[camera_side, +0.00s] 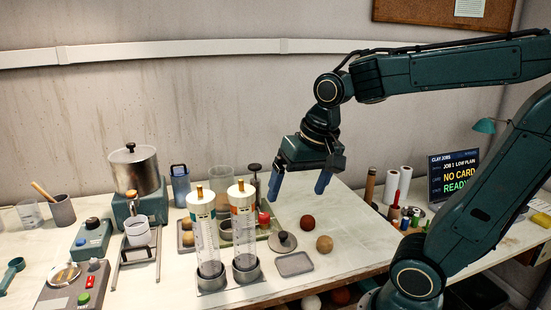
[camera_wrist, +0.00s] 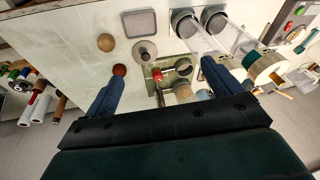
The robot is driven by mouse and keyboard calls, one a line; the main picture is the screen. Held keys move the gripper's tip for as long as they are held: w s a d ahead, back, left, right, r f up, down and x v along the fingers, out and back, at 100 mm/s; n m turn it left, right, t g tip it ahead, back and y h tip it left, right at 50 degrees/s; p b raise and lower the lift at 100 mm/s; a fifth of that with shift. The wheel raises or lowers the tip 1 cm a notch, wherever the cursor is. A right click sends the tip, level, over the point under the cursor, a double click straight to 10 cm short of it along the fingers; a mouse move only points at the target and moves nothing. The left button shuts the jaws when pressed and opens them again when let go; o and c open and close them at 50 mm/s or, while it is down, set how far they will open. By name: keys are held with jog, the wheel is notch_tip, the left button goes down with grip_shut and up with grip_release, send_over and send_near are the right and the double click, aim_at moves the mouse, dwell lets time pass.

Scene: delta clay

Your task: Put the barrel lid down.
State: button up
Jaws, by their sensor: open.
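A round grey lid with an upright knob (camera_side: 283,241), which looks like the barrel lid, lies on the table right of the tall clear cylinders. It also shows in the wrist view (camera_wrist: 145,52), beside the green tray. My gripper (camera_side: 299,184) is open and empty, with its blue fingers pointing down. It hangs well above the table, over the area behind the lid. In the wrist view the two fingers (camera_wrist: 162,72) are wide apart with nothing held between them.
A dark red ball (camera_side: 307,222), a tan ball (camera_side: 324,243) and a flat grey plate (camera_side: 294,264) lie close around the lid. Two tall clear cylinders (camera_side: 244,222) stand to its left. A steel pot (camera_side: 134,168) stands farther left. Bare table lies to the right.

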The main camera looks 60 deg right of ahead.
jog(key=s+a+n+t, duration=0.2)
jog(key=s+a+n, duration=0.1)
jog(key=s+n, duration=0.3)
jog(key=shift+a+r+n+y, duration=0.25)
jog(key=shift+a+n+y, duration=0.05)
jog(key=shift+n, duration=0.3)
